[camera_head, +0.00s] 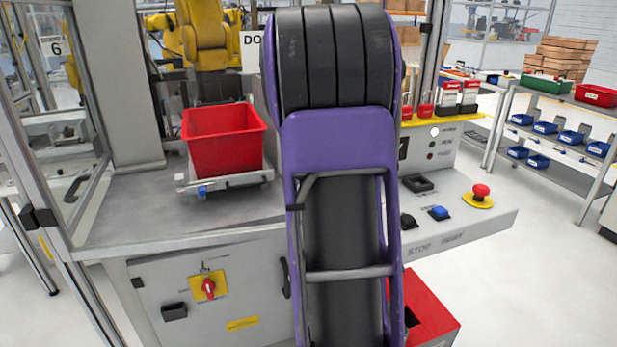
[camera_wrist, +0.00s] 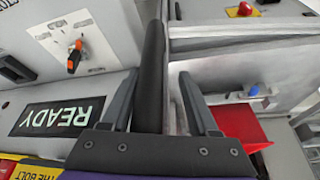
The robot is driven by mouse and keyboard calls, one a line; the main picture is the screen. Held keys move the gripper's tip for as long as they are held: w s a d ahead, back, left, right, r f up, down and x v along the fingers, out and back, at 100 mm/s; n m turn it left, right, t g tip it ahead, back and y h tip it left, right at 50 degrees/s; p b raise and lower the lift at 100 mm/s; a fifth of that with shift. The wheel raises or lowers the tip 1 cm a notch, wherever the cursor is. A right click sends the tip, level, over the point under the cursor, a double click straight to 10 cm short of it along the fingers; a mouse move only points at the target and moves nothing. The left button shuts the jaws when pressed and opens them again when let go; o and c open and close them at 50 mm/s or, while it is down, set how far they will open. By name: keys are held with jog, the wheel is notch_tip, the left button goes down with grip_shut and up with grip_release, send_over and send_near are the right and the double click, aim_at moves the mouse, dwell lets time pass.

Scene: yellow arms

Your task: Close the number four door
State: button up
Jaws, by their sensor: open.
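A door sign (camera_head: 252,50) beside my arm shows only "DO"; its number is hidden. I cannot make out a number four anywhere. In the wrist view my gripper (camera_wrist: 158,76) is open, with its two grey fingers apart. A long dark bar, which looks like a door handle (camera_wrist: 152,60), stands between the fingers, closer to the left one. I cannot tell whether it touches them. In the head view the gripper and most of the door are hidden behind my purple and black arm.
A red bin (camera_head: 222,145) sits on the workbench (camera_head: 130,225). A control panel with a red emergency button (camera_head: 480,190) is at the right. Another red box (camera_head: 425,305) stands low at right. Floor farther right is clear.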

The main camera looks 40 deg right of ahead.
jog(key=p+v, duration=0.1)
jog(key=v, duration=1.6)
jog(key=shift+r, duration=0.25)
